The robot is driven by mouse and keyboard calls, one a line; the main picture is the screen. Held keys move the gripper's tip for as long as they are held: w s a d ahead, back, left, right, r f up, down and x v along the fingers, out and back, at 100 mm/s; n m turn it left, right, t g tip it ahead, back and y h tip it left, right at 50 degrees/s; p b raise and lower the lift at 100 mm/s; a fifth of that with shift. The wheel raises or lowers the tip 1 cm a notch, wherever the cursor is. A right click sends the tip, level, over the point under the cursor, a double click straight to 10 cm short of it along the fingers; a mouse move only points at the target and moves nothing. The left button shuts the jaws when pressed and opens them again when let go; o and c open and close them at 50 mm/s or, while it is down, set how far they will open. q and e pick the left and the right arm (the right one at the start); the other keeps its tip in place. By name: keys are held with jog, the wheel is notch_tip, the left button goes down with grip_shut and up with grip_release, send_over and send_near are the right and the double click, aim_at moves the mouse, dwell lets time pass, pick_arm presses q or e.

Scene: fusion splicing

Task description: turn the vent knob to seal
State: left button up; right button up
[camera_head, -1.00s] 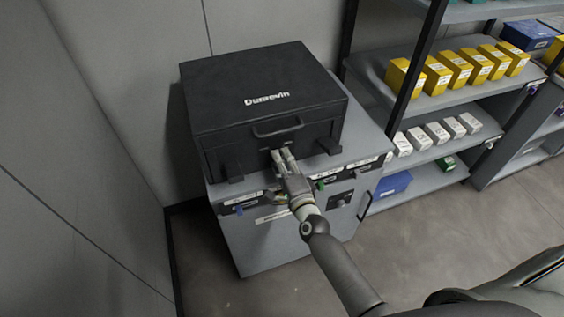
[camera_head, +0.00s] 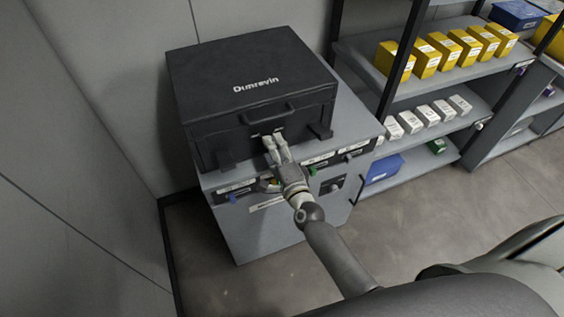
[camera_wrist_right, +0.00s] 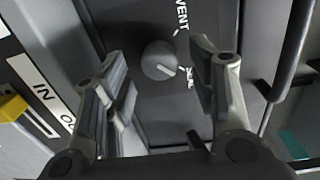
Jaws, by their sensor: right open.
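The vent knob (camera_wrist_right: 160,61) is a round grey knob on the dark front panel of the black case. It has a white pointer line directed to the lower right, toward the SEAL label (camera_wrist_right: 189,77). The VENT label (camera_wrist_right: 182,16) is above it in the wrist view. My right gripper (camera_wrist_right: 165,70) is open, with one finger on each side of the knob and visible gaps between. In the head view my right gripper (camera_head: 273,143) is at the front of the black case (camera_head: 245,110), below its handle, and hides the knob. My left gripper is not in view.
The case stands on a grey cabinet (camera_head: 262,232) with labelled fittings along its front edge. A second label (camera_wrist_right: 52,105) and a yellow part (camera_wrist_right: 12,107) lie left in the wrist view. A shelf with yellow boxes (camera_head: 423,60) stands at right. A wall is at left.

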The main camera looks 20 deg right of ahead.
jog(key=s, duration=1.1)
jog(key=shift+s+d+r, duration=0.2)
jog(key=shift+f, duration=0.1)
jog(key=s+f+n+g+y, duration=0.1)
jog(key=s+f+n+g, duration=0.45)
jog(key=f, duration=1.05)
jog(key=s+f+n+g, duration=0.3)
jog(key=s+f+n, duration=0.45)
jog(key=f, duration=0.75)
jog(key=s+d+f+n+g, duration=0.2)
jog(key=s+f, duration=0.2)
jog(key=s, duration=0.4)
jog(key=s+d+f+n+g+h, duration=0.1)
jog(key=s+f+n+g, duration=0.2)
jog(key=s, duration=0.6)
jog(key=s+d+f+n+g, duration=0.2)
jog(key=s+f+g, duration=0.1)
jog(key=s+f, duration=0.4)
jog(key=shift+s+d+h, duration=0.3)
jog(key=shift+s, duration=0.35)
